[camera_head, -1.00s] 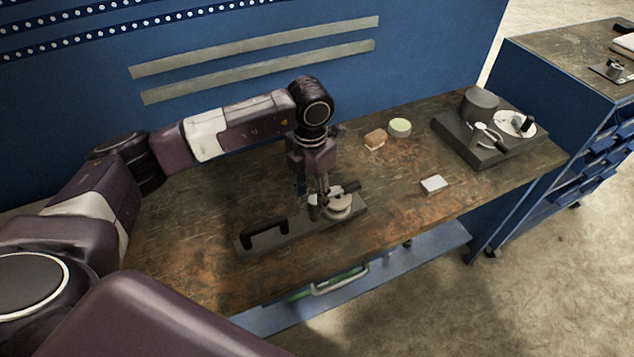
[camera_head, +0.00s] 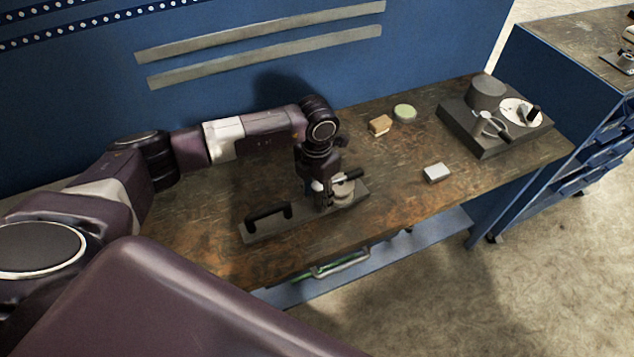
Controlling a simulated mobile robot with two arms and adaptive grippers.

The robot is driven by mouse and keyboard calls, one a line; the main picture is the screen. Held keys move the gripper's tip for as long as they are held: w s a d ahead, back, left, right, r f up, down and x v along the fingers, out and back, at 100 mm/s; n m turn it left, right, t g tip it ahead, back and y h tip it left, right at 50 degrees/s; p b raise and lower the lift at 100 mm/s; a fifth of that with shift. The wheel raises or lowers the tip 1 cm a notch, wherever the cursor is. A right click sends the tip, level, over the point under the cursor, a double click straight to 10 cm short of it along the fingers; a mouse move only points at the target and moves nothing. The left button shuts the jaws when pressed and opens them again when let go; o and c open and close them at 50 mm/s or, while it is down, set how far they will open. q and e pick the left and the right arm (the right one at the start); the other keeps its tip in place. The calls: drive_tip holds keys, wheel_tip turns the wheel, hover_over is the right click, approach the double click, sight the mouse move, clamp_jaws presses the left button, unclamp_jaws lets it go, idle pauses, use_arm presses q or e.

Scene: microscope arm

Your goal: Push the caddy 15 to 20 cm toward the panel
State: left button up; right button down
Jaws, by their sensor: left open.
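The caddy seems to be the flat grey base (camera_head: 290,224) on the workbench, with a black handle (camera_head: 269,213) at its left end and a round pale metal part (camera_head: 345,192) with a black knob at its right end. My left gripper (camera_head: 322,207) points down at the caddy, just left of the round part. It is open; whether its fingers touch the caddy is hard to tell. The panel (camera_head: 230,85) is the blue wall behind the bench, with two grey strips. My right gripper is not in view.
A tan block (camera_head: 380,125), a pale green round item (camera_head: 405,112) and a white box (camera_head: 437,172) lie right of the caddy. A dark device (camera_head: 490,125) stands at the bench's right end. Bare workbench (camera_head: 260,180) lies between caddy and panel, under my left arm.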

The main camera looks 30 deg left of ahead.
use_arm(q)
drive_tip(key=shift+w+f, duration=0.1)
drive_tip(key=shift+f, duration=0.45)
clamp_jaws()
